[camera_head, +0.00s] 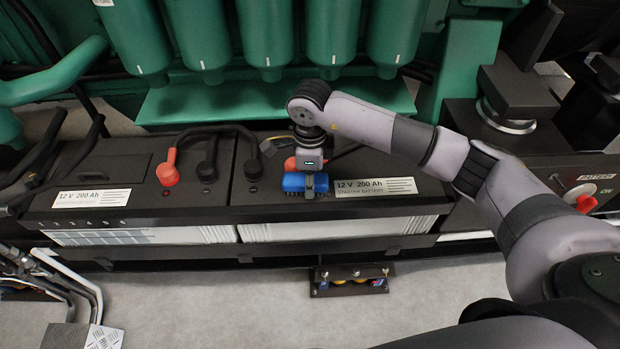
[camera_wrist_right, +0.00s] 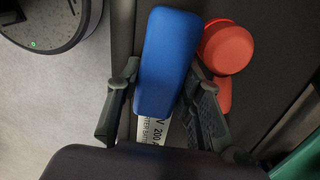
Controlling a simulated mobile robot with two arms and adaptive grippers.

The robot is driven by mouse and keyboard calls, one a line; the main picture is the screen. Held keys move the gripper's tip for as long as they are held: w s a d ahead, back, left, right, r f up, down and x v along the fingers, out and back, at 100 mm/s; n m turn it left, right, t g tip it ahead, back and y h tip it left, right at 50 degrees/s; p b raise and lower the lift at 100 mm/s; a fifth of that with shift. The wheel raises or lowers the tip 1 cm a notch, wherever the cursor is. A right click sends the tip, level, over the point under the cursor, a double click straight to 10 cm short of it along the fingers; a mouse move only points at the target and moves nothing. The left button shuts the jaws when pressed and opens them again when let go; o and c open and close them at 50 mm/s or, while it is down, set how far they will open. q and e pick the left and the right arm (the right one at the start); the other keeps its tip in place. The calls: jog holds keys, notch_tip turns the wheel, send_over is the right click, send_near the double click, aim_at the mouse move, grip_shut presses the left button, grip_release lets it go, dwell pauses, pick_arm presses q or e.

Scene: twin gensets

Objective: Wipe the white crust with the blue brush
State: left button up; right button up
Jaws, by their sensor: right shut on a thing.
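The blue brush (camera_head: 294,182) is at the top of the right-hand battery (camera_head: 262,165), just left of its "12 V 200 Ah" label. My right gripper (camera_head: 309,184) is shut on the brush from above. In the right wrist view the blue brush (camera_wrist_right: 167,60) sits between the two fingers of the right gripper (camera_wrist_right: 163,85). A red terminal cap (camera_wrist_right: 230,48) is close beside the brush, partly hidden behind my wrist in the head view. I see no white crust; the brush and gripper cover that spot. Whether the brush touches the battery I cannot tell. My left gripper is not in view.
A second battery (camera_head: 130,170) with a red cap (camera_head: 168,168) and a black cable (camera_head: 207,160) stands to the left. Green cylinders (camera_head: 265,40) and a green ledge (camera_head: 200,103) are behind. A red switch (camera_head: 586,204) is at right.

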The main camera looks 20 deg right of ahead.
jog(key=shift+f+b, duration=0.3)
jog(key=shift+f, duration=0.1)
